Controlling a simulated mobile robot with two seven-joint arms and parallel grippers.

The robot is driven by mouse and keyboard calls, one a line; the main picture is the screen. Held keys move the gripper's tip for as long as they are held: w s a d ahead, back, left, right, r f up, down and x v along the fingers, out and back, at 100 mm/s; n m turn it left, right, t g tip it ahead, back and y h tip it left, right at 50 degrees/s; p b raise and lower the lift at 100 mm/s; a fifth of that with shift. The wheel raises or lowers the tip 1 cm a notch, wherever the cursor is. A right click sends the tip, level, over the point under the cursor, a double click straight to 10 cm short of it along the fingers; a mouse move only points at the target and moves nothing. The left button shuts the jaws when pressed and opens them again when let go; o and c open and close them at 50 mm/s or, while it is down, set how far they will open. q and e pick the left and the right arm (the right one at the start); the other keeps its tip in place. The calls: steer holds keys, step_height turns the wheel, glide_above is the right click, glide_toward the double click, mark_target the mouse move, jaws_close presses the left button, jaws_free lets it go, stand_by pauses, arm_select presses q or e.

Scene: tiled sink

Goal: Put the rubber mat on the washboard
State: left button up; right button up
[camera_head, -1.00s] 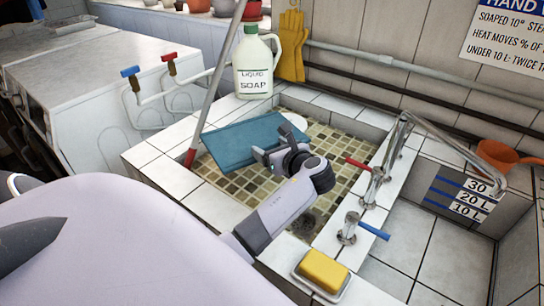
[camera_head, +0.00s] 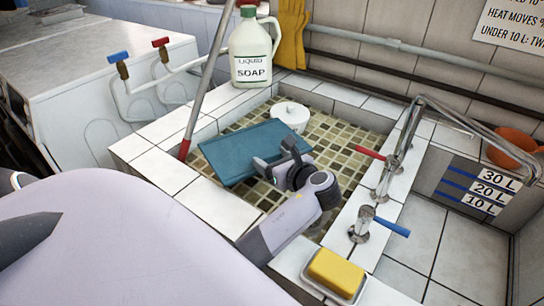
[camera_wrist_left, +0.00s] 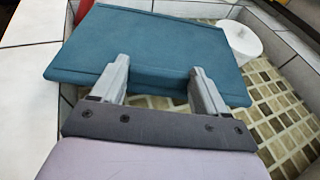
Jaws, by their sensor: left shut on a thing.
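A flat teal rubber mat (camera_head: 250,148) is held tilted over the tiled basin, near its left side. My left gripper (camera_head: 278,165) is shut on the mat's near edge. In the left wrist view the mat (camera_wrist_left: 150,35) spans between and beyond the two fingers (camera_wrist_left: 158,82), which grip its near edge. Whether the mat touches the basin wall or floor I cannot tell. I cannot make out a washboard in these views. My right gripper is not in view.
A white round container (camera_head: 291,116) stands in the basin behind the mat. A soap bottle (camera_head: 250,50) stands on the back ledge. A red-tipped pole (camera_head: 208,85) leans at the left rim. Taps (camera_head: 380,180) line the right rim, with a yellow sponge (camera_head: 335,272) in front.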

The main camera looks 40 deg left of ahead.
arm_select(q)
steer(key=shift+r, duration=0.2)
steer(key=shift+d, duration=0.1)
steer(key=shift+f, duration=0.55)
steer(key=shift+f, duration=0.1)
steer(key=o, duration=1.4)
steer(key=shift+o, duration=0.2)
steer(key=shift+r, duration=0.2)
steer(key=v, duration=0.7)
steer(key=shift+d+r, duration=0.25)
steer(key=shift+r, duration=0.15)
steer(key=shift+s, duration=0.1)
